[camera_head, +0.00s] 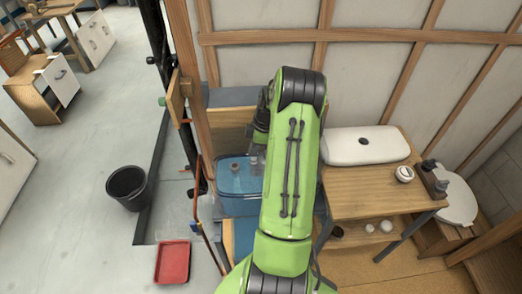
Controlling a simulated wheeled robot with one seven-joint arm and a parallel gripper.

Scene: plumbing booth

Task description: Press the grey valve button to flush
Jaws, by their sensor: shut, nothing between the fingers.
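My green arm reaches up the middle of the head view, and my gripper (257,150) points down at its far end, left of the arm. It is shut with nothing in it, above the blue water-filled tub (228,207). A small grey upright piece (256,166) shows just below the gripper at the tub; it may be the grey valve button. I cannot tell whether the gripper touches it. A small brownish fitting (235,168) stands to its left in the tub. The arm hides the tub's right part.
A white cistern lid (345,150) with a dark hole lies on the wooden table (350,204) at right, beside a small white roll (404,173). A wooden post (206,110) stands left of the tub. A black bucket (127,186) and red tray (173,262) are on the floor.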

